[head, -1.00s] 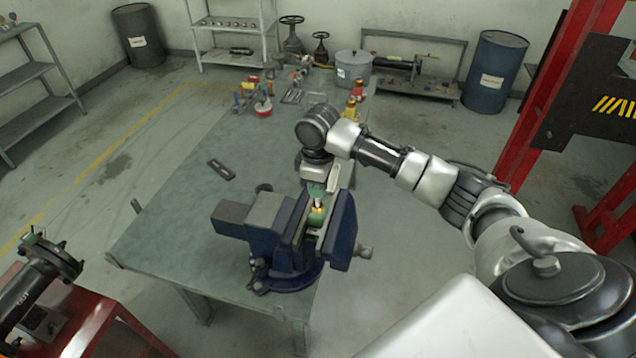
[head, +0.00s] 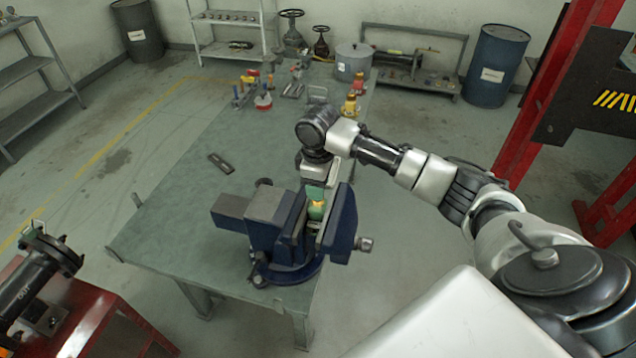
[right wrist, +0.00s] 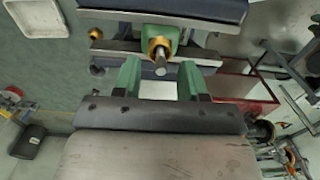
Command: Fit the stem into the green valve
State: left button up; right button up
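The green valve (head: 316,212) is clamped between the jaws of the blue vise (head: 262,232), with a brass collar on top. In the right wrist view, the valve (right wrist: 171,32) shows its brass collar, and the grey end of the stem (right wrist: 160,69) sticks out of it towards the camera. How deep the stem sits cannot be told. My right gripper (head: 315,190) is just above and behind the valve. In the right wrist view its two green fingers (right wrist: 160,80) are apart, with a clear gap between them and nothing gripped. My left gripper is out of view.
The vise stands at the near right corner of the green workbench (head: 185,215). A dark slotted part (head: 220,163) lies on it, and several tools and a grey pot (head: 353,62) stand at its far end. A red cart (head: 95,310) is at lower left.

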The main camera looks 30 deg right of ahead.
notch_tip(320, 180, up, 11)
jog(key=b, duration=0.3)
jog(key=shift+f, duration=0.1)
dwell(0.5)
